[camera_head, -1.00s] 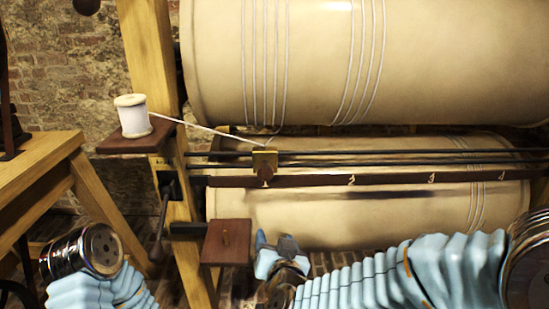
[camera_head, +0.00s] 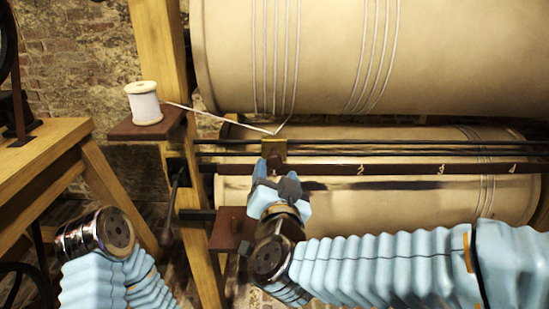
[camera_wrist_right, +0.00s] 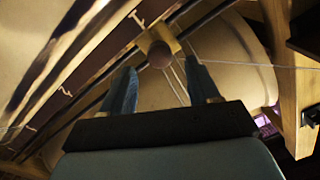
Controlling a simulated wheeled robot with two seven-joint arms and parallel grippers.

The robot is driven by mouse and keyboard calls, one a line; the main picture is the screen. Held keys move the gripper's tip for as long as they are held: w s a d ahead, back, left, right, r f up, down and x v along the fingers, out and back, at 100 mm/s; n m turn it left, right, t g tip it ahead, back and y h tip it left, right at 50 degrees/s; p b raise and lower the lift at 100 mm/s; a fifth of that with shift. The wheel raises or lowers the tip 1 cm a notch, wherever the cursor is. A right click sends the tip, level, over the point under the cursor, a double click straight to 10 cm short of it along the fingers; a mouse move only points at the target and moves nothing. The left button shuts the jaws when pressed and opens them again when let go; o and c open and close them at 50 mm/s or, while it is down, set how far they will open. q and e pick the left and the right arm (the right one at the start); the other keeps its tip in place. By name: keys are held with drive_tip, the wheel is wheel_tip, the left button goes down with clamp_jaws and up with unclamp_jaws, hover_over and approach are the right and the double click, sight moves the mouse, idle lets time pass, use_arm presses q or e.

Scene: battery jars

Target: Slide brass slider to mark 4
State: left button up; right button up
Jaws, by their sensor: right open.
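The brass slider (camera_head: 274,148) sits near the left end of the dark rails. In the right wrist view its brass block (camera_wrist_right: 158,33) carries a round dark knob (camera_wrist_right: 160,54). A dark marked scale bar (camera_head: 400,170) runs below the rails; small pale numerals lie to the right of the slider, and the rightmost looks like a 4 (camera_head: 513,168). My right gripper (camera_head: 277,180) is open just below and in front of the slider. In the wrist view its fingers (camera_wrist_right: 163,82) stand apart on either side of the knob's line, without clear contact. My left gripper is out of view.
A white thread spool (camera_head: 144,103) stands on a brown shelf at left, its thread running to the slider. Large cream drums (camera_head: 330,60) lie behind and above the rails. A crank handle (camera_head: 170,215) and small wooden block (camera_head: 228,230) are left of my right gripper.

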sight(275, 163)
drive_tip(key=w, duration=0.6)
drive_tip(key=shift+w+a, duration=0.15)
clamp_jaws()
